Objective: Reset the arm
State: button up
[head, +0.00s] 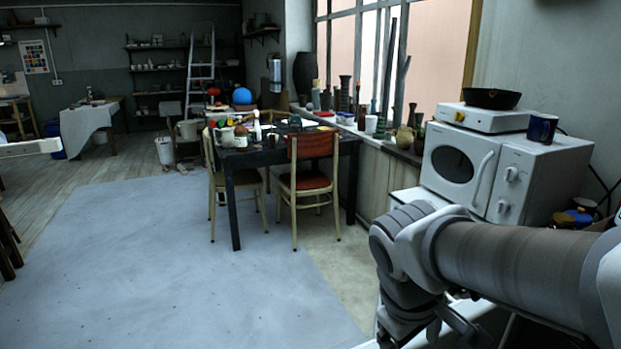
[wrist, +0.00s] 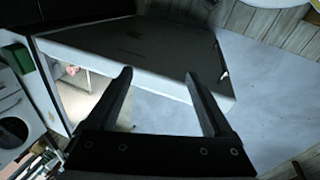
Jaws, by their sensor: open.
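My gripper (wrist: 157,84) shows in the wrist view with its two dark fingers spread apart and nothing between them. Beyond the fingers lie a dark flat surface with a light edge and the grey-blue floor. In the head view my arm reaches in from the right edge, in front of the white microwave, and bends down near the bottom. The gripper's fingertips cannot be made out clearly in the head view.
A white microwave (head: 468,168) stands at the right with a hot plate (head: 483,118), a black pan (head: 491,98) and a blue mug (head: 542,128) on top. A dark table (head: 262,156) with chairs, one red-backed (head: 312,146), stands mid-room. The grey floor mat (head: 180,265) at left is clear.

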jog(key=s+m+t+y+b, duration=0.3)
jog(key=s+m+t, duration=0.1)
jog(key=s+m, duration=0.2)
notch_tip(320, 180, up, 20)
jog(key=p, duration=1.9)
jog(key=shift+a+g, duration=0.25)
jog(key=shift+g, duration=0.05)
jog(key=shift+c, duration=0.3)
